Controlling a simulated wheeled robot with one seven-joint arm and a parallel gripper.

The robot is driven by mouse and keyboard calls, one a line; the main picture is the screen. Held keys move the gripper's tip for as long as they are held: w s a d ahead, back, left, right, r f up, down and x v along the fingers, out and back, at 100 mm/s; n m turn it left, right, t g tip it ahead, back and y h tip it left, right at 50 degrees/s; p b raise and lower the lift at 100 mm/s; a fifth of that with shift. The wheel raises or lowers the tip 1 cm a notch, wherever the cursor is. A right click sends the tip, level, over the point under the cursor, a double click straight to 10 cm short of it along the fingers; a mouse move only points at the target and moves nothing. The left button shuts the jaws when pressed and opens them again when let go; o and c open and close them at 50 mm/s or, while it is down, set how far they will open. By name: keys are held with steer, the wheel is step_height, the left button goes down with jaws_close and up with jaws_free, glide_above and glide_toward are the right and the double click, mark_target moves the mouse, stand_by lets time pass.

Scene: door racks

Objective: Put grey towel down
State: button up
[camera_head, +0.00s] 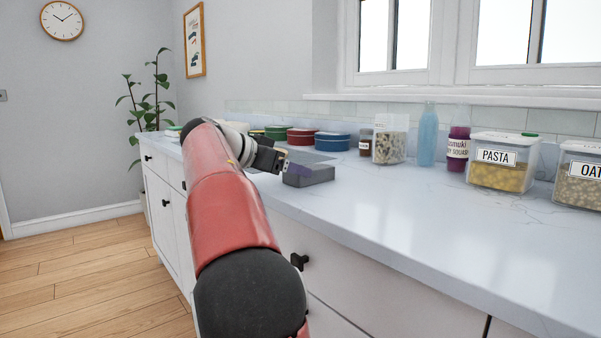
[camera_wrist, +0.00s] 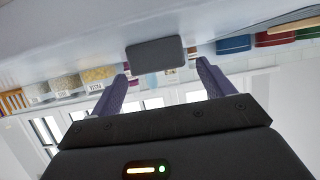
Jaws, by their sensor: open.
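The grey towel (camera_head: 309,176) is a folded, flat block resting on the white counter (camera_head: 400,205), near its front edge. In the wrist view, which is tilted nearly upside down, the towel (camera_wrist: 155,54) is a dark grey rounded rectangle. My gripper (camera_head: 283,162) is at the towel's left side in the head view. In the wrist view its two purple fingers are spread wide, and the towel shows beyond and between the tips of my gripper (camera_wrist: 162,68). The gripper holds nothing. Whether a finger touches the towel I cannot tell.
Green (camera_head: 276,132), red (camera_head: 300,136) and blue (camera_head: 332,141) round containers stand behind the towel. Jars, bottles (camera_head: 428,135) and a pasta box (camera_head: 500,162) line the back right. The front right of the counter is clear. A plant (camera_head: 150,95) stands beyond the far end.

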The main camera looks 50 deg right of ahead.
steer(key=v, duration=0.6)
steer(key=shift+a+r, duration=0.2)
steer(key=shift+a, duration=0.15)
